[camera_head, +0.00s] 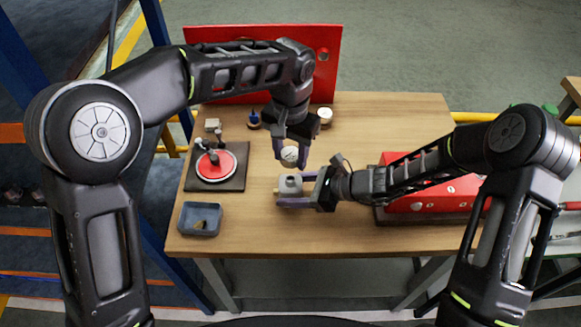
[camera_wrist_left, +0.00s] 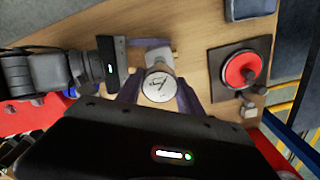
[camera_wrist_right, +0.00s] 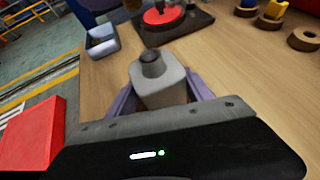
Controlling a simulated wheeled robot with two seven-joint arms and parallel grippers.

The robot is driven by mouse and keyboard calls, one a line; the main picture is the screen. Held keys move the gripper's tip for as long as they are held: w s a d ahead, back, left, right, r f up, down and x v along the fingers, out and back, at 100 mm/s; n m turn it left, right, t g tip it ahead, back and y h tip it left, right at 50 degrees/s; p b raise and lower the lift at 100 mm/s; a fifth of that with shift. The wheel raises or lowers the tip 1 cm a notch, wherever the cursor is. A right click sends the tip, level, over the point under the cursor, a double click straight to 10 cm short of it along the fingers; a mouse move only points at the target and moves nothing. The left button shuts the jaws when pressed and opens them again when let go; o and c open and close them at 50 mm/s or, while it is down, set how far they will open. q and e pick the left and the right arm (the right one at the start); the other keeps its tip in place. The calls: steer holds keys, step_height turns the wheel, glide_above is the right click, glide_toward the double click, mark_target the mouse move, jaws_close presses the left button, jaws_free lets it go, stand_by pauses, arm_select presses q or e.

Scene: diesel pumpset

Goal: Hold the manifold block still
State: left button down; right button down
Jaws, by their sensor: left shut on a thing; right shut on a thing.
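The manifold block (camera_head: 289,186) is a small light-grey block with a round dark port on top, seen close in the right wrist view (camera_wrist_right: 160,88). My right gripper (camera_head: 294,192) is shut on it from the right, with fingers on both its sides, low over the table. My left gripper (camera_head: 290,150) is shut on a round gauge (camera_wrist_left: 159,86) with a white dial. It holds the gauge behind the block in the head view. The left wrist view shows part of the block (camera_wrist_left: 160,56) beyond the gauge. Whether the block touches the table is unclear.
On the wooden table (camera_head: 380,115), a blue-grey tray (camera_head: 200,232) lies front left, behind it a red disc fixture (camera_head: 216,172) on a dark base. A red unit (camera_head: 430,200) stands at right, a red panel (camera_head: 220,60) at the back. Small round parts (camera_head: 325,115) lie near the panel.

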mark_target(291, 164)
arm_select(q)
steer(key=shift+f, duration=0.15)
steer(key=shift+f, duration=1.5)
steer(key=n, duration=0.3)
steer(key=shift+n, duration=0.3)
steer(key=n, duration=2)
